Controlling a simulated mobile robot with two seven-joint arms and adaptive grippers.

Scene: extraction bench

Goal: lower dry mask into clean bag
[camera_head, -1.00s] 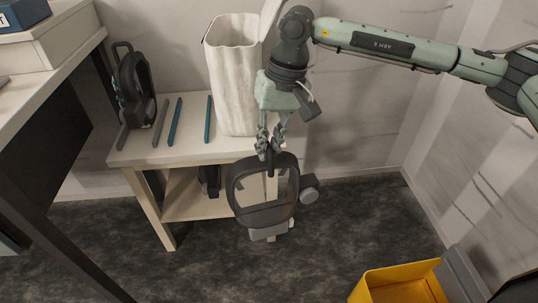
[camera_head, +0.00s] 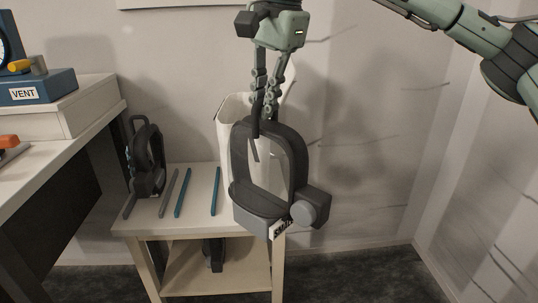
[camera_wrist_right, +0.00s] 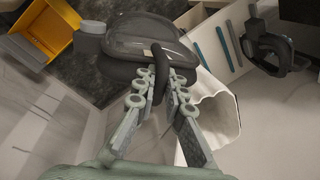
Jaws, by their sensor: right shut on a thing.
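My right gripper (camera_head: 266,108) is shut on the strap at the top of a dark grey mask (camera_head: 240,192). The mask hangs upright below it, with a clear visor and a round grey side filter. In the head view the mask hangs in front of the white bag (camera_head: 228,108) and hides most of it. In the right wrist view the mask (camera_wrist_right: 140,38) is beyond the fingers (camera_wrist_right: 160,90), and the open mouth of the bag (camera_wrist_right: 213,118) is to the right, apart from the mask. My left gripper is not in view.
A low wooden stand (camera_head: 196,231) carries the bag, another dark mask (camera_head: 147,160) and several grey and blue strips (camera_head: 183,192). A dark object (camera_head: 214,254) is on its lower shelf. A desk with a blue VENT box (camera_head: 40,88) is left. A yellow bin (camera_wrist_right: 50,30) shows in the wrist view.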

